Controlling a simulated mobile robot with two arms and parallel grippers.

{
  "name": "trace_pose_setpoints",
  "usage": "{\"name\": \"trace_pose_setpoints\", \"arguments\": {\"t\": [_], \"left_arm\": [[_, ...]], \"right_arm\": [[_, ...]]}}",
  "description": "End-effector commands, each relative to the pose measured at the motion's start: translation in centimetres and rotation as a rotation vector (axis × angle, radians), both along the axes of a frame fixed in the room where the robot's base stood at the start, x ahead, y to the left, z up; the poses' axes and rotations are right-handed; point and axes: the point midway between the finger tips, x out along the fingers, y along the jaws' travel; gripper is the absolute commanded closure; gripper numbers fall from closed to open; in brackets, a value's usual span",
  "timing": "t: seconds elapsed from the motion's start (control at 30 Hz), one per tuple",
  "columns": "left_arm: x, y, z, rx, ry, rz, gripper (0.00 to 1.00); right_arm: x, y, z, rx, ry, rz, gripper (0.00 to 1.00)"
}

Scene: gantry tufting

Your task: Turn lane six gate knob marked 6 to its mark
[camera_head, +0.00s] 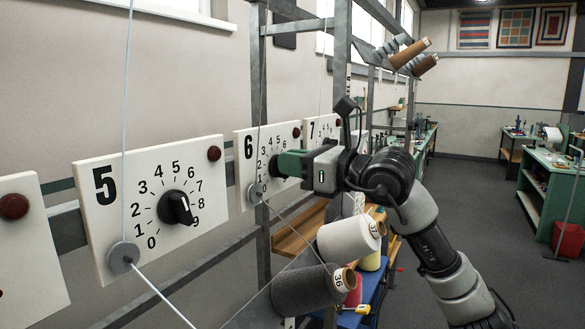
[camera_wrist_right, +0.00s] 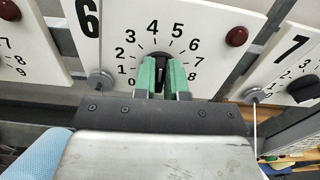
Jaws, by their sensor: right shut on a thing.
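The lane six gate panel (camera_head: 262,136) is a white plate with a large black 6 and a dial of numbers. In the right wrist view the panel (camera_wrist_right: 208,22) fills the upper middle. My right gripper (camera_head: 279,164) reaches the dial from the right, with green fingers. In the right wrist view the gripper (camera_wrist_right: 162,77) is shut on the black knob (camera_wrist_right: 159,66), one finger on each side. The fingers hide much of the knob, and its exact pointer reading is hard to tell; it looks roughly upward, near 4 and 5. My left gripper is not in view.
The lane five panel (camera_head: 105,190) with its black knob is at the left. The lane seven panel (camera_head: 318,128) is just beyond. A thread runs past a grey disc (camera_wrist_right: 100,82) on panel six.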

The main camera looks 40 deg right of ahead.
Motion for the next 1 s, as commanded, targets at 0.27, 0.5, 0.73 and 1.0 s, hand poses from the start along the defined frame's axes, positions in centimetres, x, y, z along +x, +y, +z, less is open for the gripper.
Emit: {"name": "trace_pose_setpoints", "arguments": {"t": [0.27, 0.5, 0.73, 1.0], "left_arm": [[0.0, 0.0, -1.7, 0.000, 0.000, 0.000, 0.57], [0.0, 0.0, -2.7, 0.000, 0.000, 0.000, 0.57], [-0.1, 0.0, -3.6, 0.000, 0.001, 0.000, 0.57], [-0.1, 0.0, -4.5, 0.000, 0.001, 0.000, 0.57]], "right_arm": [[0.0, -0.4, -0.1, 0.250, 0.067, -0.001, 1.00], [0.1, -0.6, -0.2, 0.470, 0.131, -0.001, 1.00], [0.2, -0.8, -0.3, 0.679, 0.191, 0.000, 1.00], [0.2, -1.0, -0.5, 0.922, 0.261, -0.001, 1.00]]}}
